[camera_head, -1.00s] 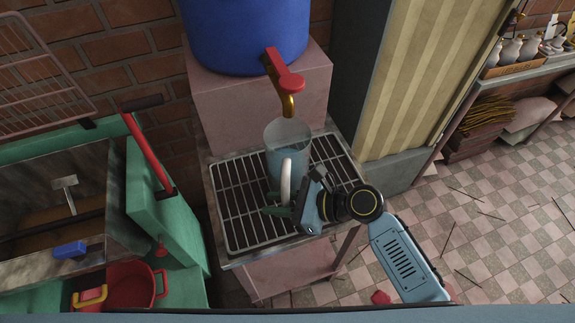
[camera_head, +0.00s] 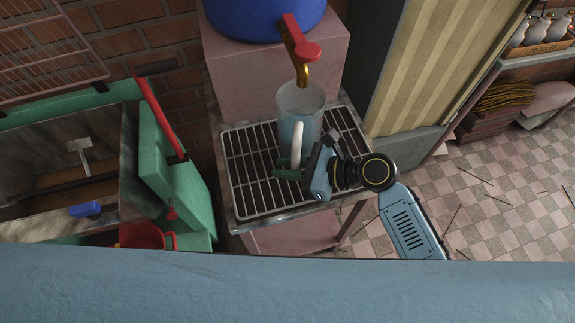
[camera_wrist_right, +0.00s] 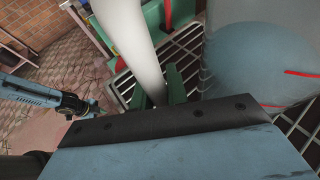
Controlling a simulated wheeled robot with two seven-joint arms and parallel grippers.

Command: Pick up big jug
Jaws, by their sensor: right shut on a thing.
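The big jug (camera_head: 292,130) is clear, with bluish water in it and a white handle (camera_head: 297,142). It stands upright over the metal grille, under the tap. My right gripper (camera_head: 289,171) is shut on the lower part of the handle. The right wrist view shows the white handle (camera_wrist_right: 130,40) running down to the green fingers (camera_wrist_right: 174,88), with the jug's clear wall (camera_wrist_right: 255,65) beside them. I cannot tell whether the jug's base touches the grille. A blue arm (camera_wrist_right: 40,95) shows at the left of the wrist view, probably my left; its jaws are too small to read.
The red-handled tap (camera_head: 303,52) hangs close above the jug, on a blue barrel (camera_head: 255,18). The grille (camera_head: 250,185) tops a small stand. A green cart (camera_head: 180,165) with a red bucket (camera_head: 143,236) is close on the left. Tiled floor (camera_head: 490,200) is open at right.

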